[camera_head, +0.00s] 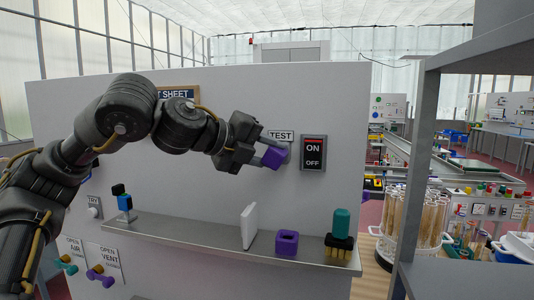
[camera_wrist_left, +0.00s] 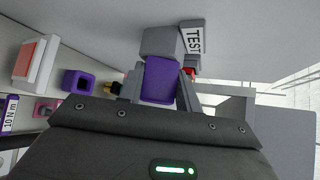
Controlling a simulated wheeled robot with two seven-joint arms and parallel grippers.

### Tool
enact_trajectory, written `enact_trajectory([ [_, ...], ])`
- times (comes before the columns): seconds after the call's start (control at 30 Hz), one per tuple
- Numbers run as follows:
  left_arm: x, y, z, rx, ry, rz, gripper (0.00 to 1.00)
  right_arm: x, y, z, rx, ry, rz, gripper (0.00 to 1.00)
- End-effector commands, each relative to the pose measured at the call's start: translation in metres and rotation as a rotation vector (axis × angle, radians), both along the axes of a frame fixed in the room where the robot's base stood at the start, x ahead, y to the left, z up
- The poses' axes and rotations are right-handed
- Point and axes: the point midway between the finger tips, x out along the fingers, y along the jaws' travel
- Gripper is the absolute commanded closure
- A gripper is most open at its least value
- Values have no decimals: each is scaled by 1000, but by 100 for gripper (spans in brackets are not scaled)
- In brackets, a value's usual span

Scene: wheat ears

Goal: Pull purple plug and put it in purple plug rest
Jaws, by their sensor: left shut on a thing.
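The purple plug (camera_head: 276,157) is at the wall panel just below the TEST label (camera_head: 281,135). My left gripper (camera_head: 268,155) is shut on it. In the left wrist view, the plug (camera_wrist_left: 160,82) sits between the two grey fingers, with a grey block (camera_wrist_left: 162,42) directly beyond it. I cannot tell whether the plug is seated in that block or apart from it. The purple plug rest (camera_head: 286,243), a hollow purple block, stands empty on the shelf below. It also shows in the left wrist view (camera_wrist_left: 78,82), left of the gripper. My right gripper is out of view.
The shelf (camera_head: 190,230) also holds a white plate (camera_head: 248,226), a teal-handled brush (camera_head: 340,236) and a blue-and-black item (camera_head: 122,197). An ON/OFF switch (camera_head: 313,153) is right of the plug. A grey rack post (camera_head: 415,180) stands farther right.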

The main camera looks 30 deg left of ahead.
Motion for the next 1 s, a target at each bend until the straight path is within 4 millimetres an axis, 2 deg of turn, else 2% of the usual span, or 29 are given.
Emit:
enact_trajectory([
  [0.87, -12, -3, 0, 0, 0, 0, 100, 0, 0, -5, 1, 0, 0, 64],
  [0.9, -12, -3, 0, 0, 0, 0, 69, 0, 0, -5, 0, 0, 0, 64],
  [1.0, -12, -3, 0, -1, -1, 0, 82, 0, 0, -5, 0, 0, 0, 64],
])
